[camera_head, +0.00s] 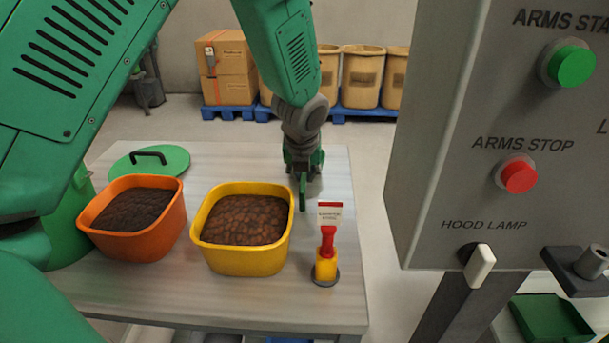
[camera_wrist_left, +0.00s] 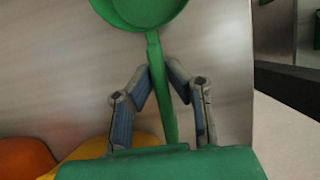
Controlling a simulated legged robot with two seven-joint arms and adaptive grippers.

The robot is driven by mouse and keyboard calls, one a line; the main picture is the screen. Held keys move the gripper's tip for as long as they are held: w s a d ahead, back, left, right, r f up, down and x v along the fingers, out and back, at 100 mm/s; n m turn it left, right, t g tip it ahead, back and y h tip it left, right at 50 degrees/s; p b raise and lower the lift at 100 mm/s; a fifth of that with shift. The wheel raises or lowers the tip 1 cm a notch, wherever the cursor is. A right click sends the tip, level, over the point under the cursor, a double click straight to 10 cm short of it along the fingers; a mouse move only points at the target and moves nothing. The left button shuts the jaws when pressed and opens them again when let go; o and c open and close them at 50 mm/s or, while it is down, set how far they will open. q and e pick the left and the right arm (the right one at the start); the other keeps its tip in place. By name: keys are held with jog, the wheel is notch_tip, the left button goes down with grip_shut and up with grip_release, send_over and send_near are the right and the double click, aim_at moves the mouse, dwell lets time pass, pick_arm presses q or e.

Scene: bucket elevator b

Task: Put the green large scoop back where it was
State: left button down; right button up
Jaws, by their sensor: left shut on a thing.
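The green large scoop (camera_wrist_left: 161,85) is in my left gripper (camera_wrist_left: 158,72), with its handle between the two fingers and its round bowl beyond them at the top of the left wrist view. In the head view my left gripper (camera_head: 303,172) is low over the right rear of the light table, and a narrow green part of the scoop (camera_head: 302,193) shows below it. The rest of the scoop is mostly hidden there. I cannot tell whether the scoop touches the table. My right gripper is not in view.
The table (camera_head: 230,160) holds an orange tub (camera_head: 165,231) of dark material, a yellow tub (camera_head: 245,262) of brown pieces, a green lid (camera_head: 172,160) and a red-and-yellow stand (camera_head: 326,265) with a label. A grey control box (camera_head: 440,150) stands at right.

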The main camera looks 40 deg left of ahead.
pick_arm(q)
jog(key=shift+f, duration=0.55)
dwell(0.4)
jog(key=c, duration=1.5)
grip_release()
jog(key=shift+o, duration=0.2)
jog(key=v, duration=1.2)
jog(key=shift+s+f, duration=0.1)
